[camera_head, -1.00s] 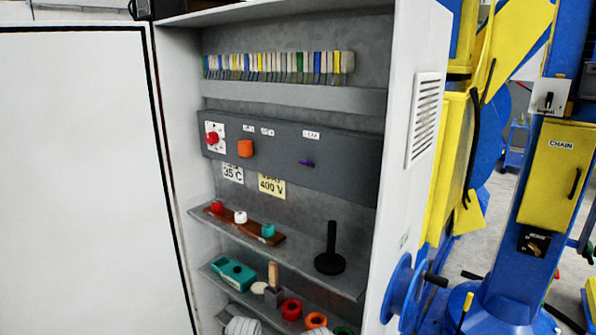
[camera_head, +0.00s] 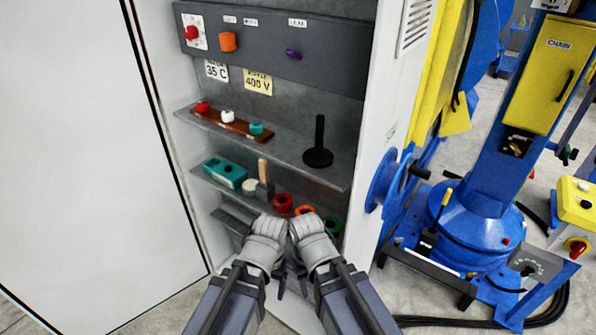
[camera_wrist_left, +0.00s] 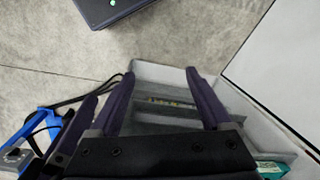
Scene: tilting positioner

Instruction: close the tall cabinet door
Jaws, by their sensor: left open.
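The tall cabinet's white door (camera_head: 80,150) stands open at the left of the head view, its inner edge beside the cabinet. The open grey cabinet (camera_head: 345,160) shows its shelves and control panel. A pale panel that looks like the door (camera_wrist_left: 285,60) also shows at the right of the left wrist view. My left gripper (camera_head: 281,287) is low in front of the cabinet, apart from the door. Its two dark fingers (camera_wrist_left: 160,80) are spread and empty in the left wrist view. My right gripper (camera_head: 303,281) is close beside it, its fingers mostly hidden.
Shelves hold a teal block (camera_head: 225,173), several coloured rings and a black upright stand (camera_head: 318,150). A blue and yellow machine (camera_head: 475,220) stands at the right, with cables on the floor.

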